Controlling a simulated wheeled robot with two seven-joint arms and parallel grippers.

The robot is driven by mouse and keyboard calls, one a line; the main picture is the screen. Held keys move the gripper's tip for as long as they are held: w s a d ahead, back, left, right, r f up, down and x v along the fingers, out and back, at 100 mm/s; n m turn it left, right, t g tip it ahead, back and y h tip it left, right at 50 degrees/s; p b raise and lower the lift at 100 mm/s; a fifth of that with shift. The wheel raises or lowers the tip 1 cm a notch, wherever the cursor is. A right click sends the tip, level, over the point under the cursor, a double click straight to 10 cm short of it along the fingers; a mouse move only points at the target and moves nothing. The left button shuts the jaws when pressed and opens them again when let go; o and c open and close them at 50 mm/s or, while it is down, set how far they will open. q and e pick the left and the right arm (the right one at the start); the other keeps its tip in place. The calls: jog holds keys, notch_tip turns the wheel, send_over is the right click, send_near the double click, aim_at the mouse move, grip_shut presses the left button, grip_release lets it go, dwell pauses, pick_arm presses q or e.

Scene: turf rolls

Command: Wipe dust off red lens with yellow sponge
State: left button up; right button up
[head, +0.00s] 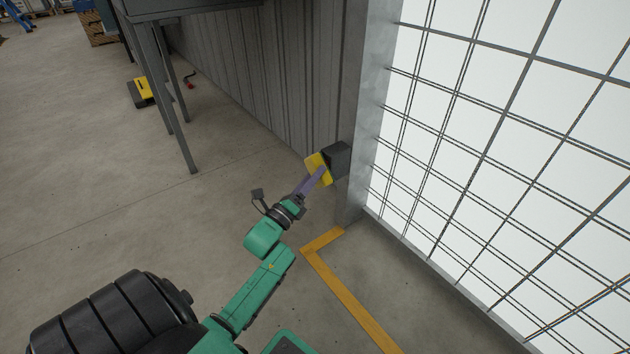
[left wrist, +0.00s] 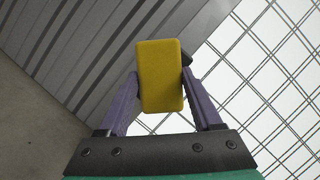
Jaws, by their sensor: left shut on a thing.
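My left gripper (head: 314,176) is shut on the yellow sponge (head: 319,168). In the left wrist view the sponge (left wrist: 161,76) stands upright between the two purple fingers. In the head view the sponge is at the near face of a dark grey box (head: 337,158) on the wall beside the metal post. I cannot tell whether they touch. A dark edge of the box (left wrist: 187,58) shows behind the sponge in the left wrist view. No red lens shows in either view; the box's face behind the sponge is hidden. My right gripper is not in view.
A corrugated grey wall (head: 250,80) and a grid-paned window (head: 500,130) flank the post (head: 366,110). A dark table (head: 165,75) stands at upper left, with a yellow-and-black object (head: 142,92) on the floor beside it. Yellow tape (head: 345,290) marks the open concrete floor.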

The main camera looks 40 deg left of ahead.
pick_arm(q)
jog(key=shift+w+a+f, duration=0.1)
jog(key=shift+w+a, duration=0.15)
jog(key=shift+a, duration=0.25)
jog(key=shift+w+a+b, duration=0.2)
jog(key=shift+a+b, duration=0.1)
jog(key=shift+a, duration=0.15)
jog(key=shift+c, duration=0.6)
jog(key=shift+r, duration=0.2)
jog(key=shift+s+p, duration=0.35)
jog(key=shift+p, duration=0.05)
jog(key=s, duration=0.1)
jog(key=s+a+p, duration=0.1)
jog(key=s, duration=0.1)
jog(key=s+p, duration=0.1)
jog(key=s, duration=0.1)
jog(key=shift+a+f, duration=0.1)
jog(key=shift+a, duration=0.2)
jog(key=shift+s, duration=0.1)
